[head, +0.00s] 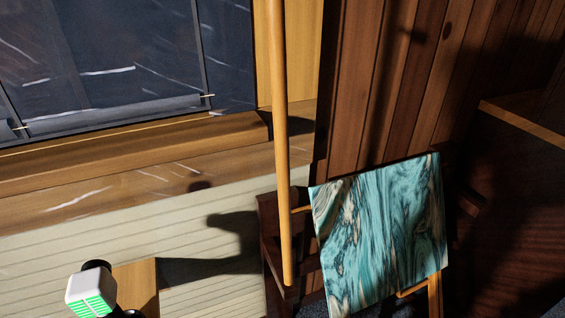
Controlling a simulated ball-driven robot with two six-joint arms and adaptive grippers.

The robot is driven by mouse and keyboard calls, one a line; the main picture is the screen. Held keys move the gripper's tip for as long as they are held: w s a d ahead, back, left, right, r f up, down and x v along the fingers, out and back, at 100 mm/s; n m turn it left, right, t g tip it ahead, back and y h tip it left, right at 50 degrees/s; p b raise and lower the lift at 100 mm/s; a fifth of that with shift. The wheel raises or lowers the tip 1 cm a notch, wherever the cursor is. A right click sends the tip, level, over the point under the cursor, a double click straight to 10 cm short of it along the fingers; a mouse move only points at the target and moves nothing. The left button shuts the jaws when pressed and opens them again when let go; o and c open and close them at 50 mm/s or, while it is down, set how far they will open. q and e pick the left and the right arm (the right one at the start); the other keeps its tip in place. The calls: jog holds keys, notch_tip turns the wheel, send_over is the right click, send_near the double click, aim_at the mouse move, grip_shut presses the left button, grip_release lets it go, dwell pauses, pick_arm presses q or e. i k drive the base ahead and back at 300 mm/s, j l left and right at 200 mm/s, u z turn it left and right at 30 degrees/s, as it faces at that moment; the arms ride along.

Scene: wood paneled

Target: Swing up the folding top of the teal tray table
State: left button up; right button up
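The teal tray table's top (380,235) is a flat panel with a teal, black and cream marbled face, at the lower right of the head view. It looks steeply tilted, with its broad face towards me. A pale wooden leg (434,297) shows below its right edge. Neither of my grippers shows in the view, and nothing is seen touching the panel.
A pale wooden pole (279,130) stands just left of the panel. Dark brown wooden framing (272,245) shows beside and behind it. Wood-paneled wall (400,90) lies behind, and a dark window (110,60) with a wooden sill (150,145) is at the left.

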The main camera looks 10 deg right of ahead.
aim_at(380, 232)
jog(key=k+l+z, duration=0.25)
jog(key=k+l, duration=0.4)
jog(key=k+l+z, duration=0.2)
jog(key=k+l, duration=0.4)
jog(key=l, duration=0.15)
